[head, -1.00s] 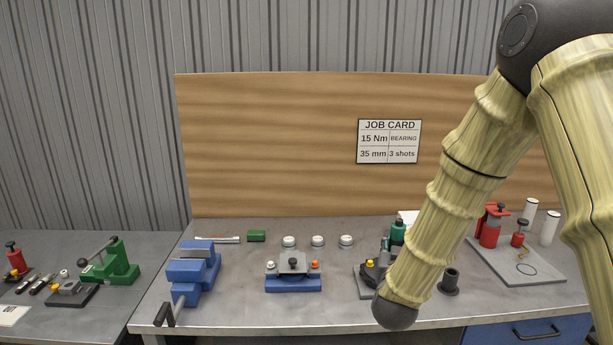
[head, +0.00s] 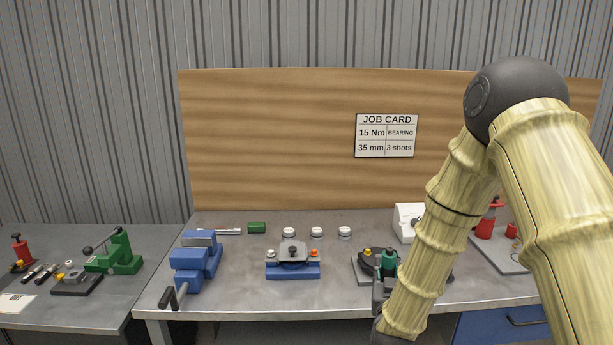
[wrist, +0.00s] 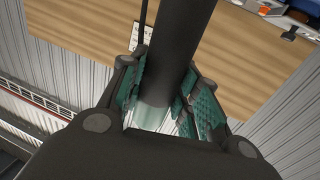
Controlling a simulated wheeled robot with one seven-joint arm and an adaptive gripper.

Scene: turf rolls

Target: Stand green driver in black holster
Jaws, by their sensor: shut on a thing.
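The green driver (head: 389,264) is teal with a dark top and shows just left of my forearm in the head view, above the front part of the bench. My gripper (head: 381,288) is shut on it, partly hidden by the arm. In the wrist view, a dark shaft (wrist: 175,45) rises between my fingers, which have teal textured faces. The black holster (head: 451,275) is almost wholly behind my forearm; only a dark sliver shows to its right.
A grey fixture with a yellow knob (head: 367,252) stands close left of the driver. A blue fixture (head: 292,270) and a blue vise (head: 194,265) stand further left. A white box (head: 408,222) is behind, and a red tool (head: 487,220) is at the right.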

